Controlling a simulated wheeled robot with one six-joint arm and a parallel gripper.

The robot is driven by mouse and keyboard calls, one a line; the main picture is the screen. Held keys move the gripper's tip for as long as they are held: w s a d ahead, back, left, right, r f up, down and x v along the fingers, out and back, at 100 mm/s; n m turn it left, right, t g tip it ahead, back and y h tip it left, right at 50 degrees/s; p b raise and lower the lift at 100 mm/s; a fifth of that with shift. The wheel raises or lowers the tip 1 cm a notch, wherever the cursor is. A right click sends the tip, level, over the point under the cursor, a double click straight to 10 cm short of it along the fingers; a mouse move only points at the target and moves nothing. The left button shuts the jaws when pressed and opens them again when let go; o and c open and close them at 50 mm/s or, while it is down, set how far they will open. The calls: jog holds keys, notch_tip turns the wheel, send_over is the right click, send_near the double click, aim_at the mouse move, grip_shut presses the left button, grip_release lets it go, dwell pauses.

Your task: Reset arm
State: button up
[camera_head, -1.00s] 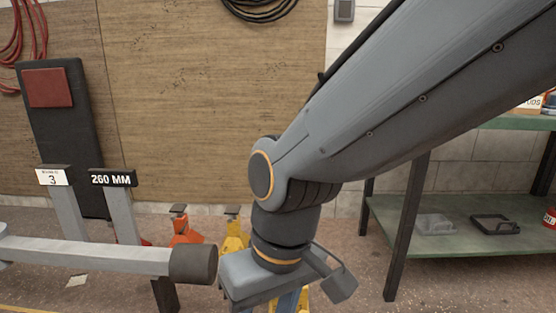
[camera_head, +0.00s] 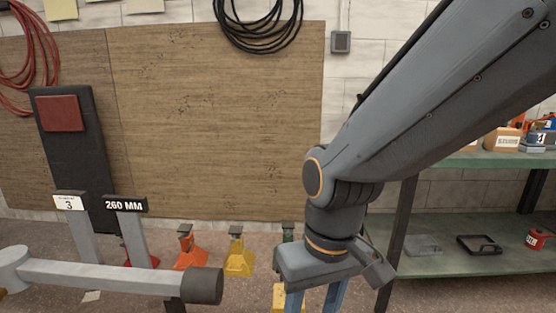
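My arm reaches down from the upper right in the head view, a grey-blue link ending in a dark wrist with orange rings. My gripper (camera_head: 314,300) hangs below it, pointing down, at the lower middle right. Two blue fingers show apart under its grey body, with a gap between them. Their tips run off the bottom edge of the picture. I see nothing held between the visible parts of the fingers.
A grey bar (camera_head: 110,277) with a dark end cap lies left of my gripper, before signed posts (camera_head: 126,205). Jack stands (camera_head: 238,255) stand behind on the floor. A green shelf (camera_head: 450,262) is at right. A wooden panel (camera_head: 210,120) covers the wall.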

jog(key=s+d+r+m+p, duration=0.1)
jog(key=d+r+m+p, duration=0.1)
jog(key=d+r+p, duration=0.5)
jog(key=s+d+r+m+h+p, duration=0.1)
jog(key=d+r+p, duration=0.6)
jog(key=p, duration=0.8)
notch_tip(320, 180, up, 4)
jog(key=shift+s+f+m, duration=0.1)
jog(key=shift+s+m, duration=0.05)
jog(key=shift+m, duration=0.35)
